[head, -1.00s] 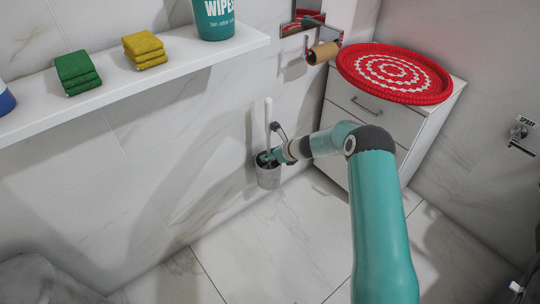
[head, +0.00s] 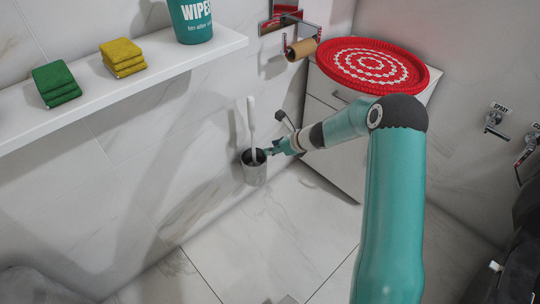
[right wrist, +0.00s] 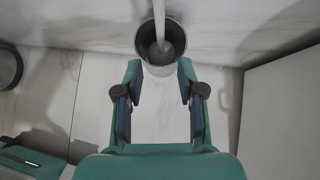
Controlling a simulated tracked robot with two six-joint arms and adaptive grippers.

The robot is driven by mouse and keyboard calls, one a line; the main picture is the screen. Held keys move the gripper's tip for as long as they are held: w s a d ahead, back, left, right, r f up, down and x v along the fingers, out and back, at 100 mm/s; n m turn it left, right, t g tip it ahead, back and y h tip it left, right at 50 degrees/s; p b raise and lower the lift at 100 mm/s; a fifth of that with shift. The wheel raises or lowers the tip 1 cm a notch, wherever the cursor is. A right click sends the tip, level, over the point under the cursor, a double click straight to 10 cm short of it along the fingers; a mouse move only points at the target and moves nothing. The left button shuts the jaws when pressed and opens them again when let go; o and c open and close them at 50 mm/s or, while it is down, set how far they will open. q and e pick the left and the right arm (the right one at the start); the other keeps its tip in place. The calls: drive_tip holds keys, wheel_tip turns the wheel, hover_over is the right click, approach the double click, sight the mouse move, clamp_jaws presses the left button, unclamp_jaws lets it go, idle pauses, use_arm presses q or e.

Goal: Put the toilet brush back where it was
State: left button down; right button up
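The toilet brush stands in its grey cup-shaped holder (head: 254,174) against the marble wall, its white handle (head: 251,125) pointing up and leaning slightly. In the right wrist view the handle (right wrist: 159,18) runs down into the round holder (right wrist: 144,44), with the brush head inside. My right gripper (head: 272,150) is just right of the holder, near its rim. In the right wrist view my right gripper (right wrist: 160,69) is open, its fingers spread with nothing between them and the holder just beyond the tips. My left gripper is not in view.
A white cabinet (head: 332,150) with a red round mat (head: 372,66) on top stands to the right. A toilet roll holder with a brown roll (head: 301,48) is above. A shelf (head: 150,82) with sponges (head: 56,84) and a wipes tub (head: 191,22) is at upper left.

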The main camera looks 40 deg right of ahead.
drive_tip(key=s+a+f+n+g+y, duration=0.1)
drive_tip(key=s+a+f+n+g, duration=0.2)
drive_tip(key=s+a+f+n, duration=0.5)
drive_tip(key=s+a+f+n+g, duration=0.3)
drive_tip(key=s+a+f+n, duration=0.25)
drive_tip(key=a, duration=0.35)
drive_tip(key=s+a+f+n+g, duration=0.2)
drive_tip(key=s+a+n, duration=1.2)
drive_tip(key=n, duration=0.4)
drive_tip(key=shift+s+a+f+g+y, duration=0.25)
drive_tip(key=shift+s+a+g+y, duration=0.05)
drive_tip(key=shift+s+y, duration=0.1)
drive_tip(key=shift+w+r, duration=0.1)
drive_tip(key=shift+r, duration=0.05)
wheel_tip(320, 180, up, 34)
drive_tip(key=p, duration=3.4)
